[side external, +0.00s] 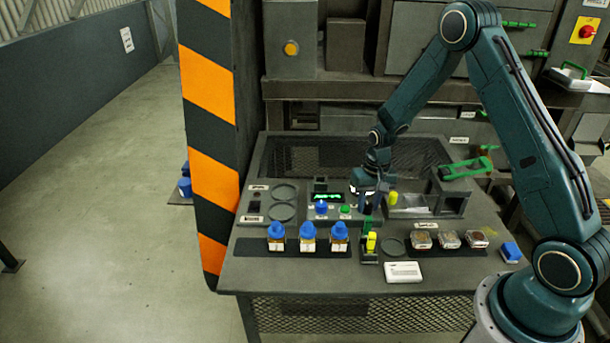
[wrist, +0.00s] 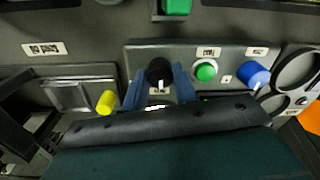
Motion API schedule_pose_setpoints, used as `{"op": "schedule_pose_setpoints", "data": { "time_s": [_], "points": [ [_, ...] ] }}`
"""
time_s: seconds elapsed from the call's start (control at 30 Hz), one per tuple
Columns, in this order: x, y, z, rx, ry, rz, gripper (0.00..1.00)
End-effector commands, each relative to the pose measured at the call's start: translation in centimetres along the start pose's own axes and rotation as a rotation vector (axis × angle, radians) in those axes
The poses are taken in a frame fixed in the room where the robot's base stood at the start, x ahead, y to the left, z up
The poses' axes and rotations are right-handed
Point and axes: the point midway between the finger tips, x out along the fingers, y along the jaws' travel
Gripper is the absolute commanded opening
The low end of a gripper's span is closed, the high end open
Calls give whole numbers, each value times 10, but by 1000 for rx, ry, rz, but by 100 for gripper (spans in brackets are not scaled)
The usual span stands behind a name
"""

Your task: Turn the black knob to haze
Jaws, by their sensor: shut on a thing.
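The black knob (wrist: 158,72) is on the grey control panel in the wrist view, with its white pointer mark toward the bottom of the picture. My gripper (wrist: 159,85) has one blue finger on each side of the knob and is shut on it. In the side view my gripper (side external: 367,203) reaches down to the panel from above and largely hides the knob. Any label wording beside the black knob cannot be read.
A green button (wrist: 206,70) and a blue knob (wrist: 254,75) sit right of the black knob in the wrist view. A yellow knob (wrist: 106,101) is close on the left. In the side view, blue-capped bottles (side external: 307,237) and small jars (side external: 448,239) stand in front on the table.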

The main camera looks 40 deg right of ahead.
Motion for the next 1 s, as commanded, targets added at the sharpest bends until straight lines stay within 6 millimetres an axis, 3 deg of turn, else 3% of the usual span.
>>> {"op": "schedule_pose_setpoints", "data": {
  "time_s": [0.57,0.6,0.67,1.0],
  "points": [
    [-1,0,-1,42,5,-1,5],
    [-1,0,-1,42,5,-1,36],
    [-1,0,-1,42,5,-1,48],
    [-1,0,0,42,3,0,50]
  ]
}}
